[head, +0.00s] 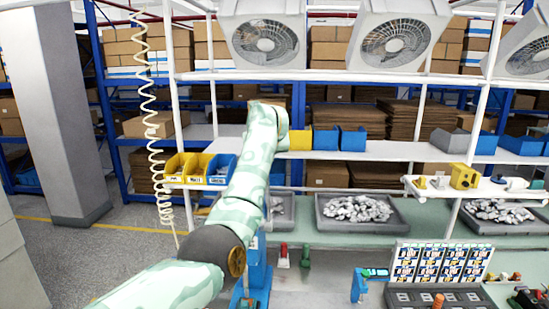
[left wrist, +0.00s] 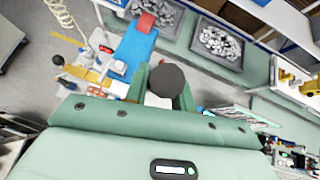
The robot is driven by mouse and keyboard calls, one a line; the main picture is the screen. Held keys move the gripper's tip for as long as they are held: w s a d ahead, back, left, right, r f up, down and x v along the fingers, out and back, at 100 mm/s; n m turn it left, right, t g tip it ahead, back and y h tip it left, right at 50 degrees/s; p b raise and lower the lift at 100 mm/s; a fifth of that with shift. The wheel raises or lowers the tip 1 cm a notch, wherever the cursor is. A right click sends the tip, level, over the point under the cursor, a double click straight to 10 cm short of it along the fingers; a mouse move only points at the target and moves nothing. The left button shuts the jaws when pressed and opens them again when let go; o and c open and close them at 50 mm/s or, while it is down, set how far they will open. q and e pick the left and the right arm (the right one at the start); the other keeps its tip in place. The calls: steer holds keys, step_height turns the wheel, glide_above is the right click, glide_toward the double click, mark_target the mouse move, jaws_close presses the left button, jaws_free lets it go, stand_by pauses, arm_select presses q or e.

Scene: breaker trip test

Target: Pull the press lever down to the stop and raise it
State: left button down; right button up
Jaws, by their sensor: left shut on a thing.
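The blue press (head: 259,272) stands at the front of the bench, partly hidden behind my left arm in the head view. In the left wrist view its blue body (left wrist: 134,47) runs up from near the fingers, with a red part at its far end. My left gripper (left wrist: 162,88) is shut on the lever's dark round knob (left wrist: 167,79), which sits between the green fingers. The lever's shaft is hidden, so its angle cannot be told. In the head view my left arm is raised and its fingers are hidden. My right gripper is not in view.
Grey trays of metal parts (head: 354,211) stand on the green bench. Yellow and blue bins (head: 200,168) are left of my arm. A card panel (head: 441,263) and dark block (head: 440,297) are at front right. A coiled hose (head: 153,120) hangs at left.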

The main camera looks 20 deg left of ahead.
arm_select(q)
steer(key=shift+w+a+g, duration=0.1)
steer(key=shift+w+g, duration=0.2)
steer(key=shift+w, duration=0.2)
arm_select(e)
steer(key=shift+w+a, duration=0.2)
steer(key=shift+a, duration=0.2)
arm_select(q)
steer(key=shift+f, duration=0.1)
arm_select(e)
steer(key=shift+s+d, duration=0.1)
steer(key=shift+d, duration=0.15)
arm_select(q)
steer(key=c, duration=1.2)
jaws_free()
steer(key=shift+o, duration=0.2)
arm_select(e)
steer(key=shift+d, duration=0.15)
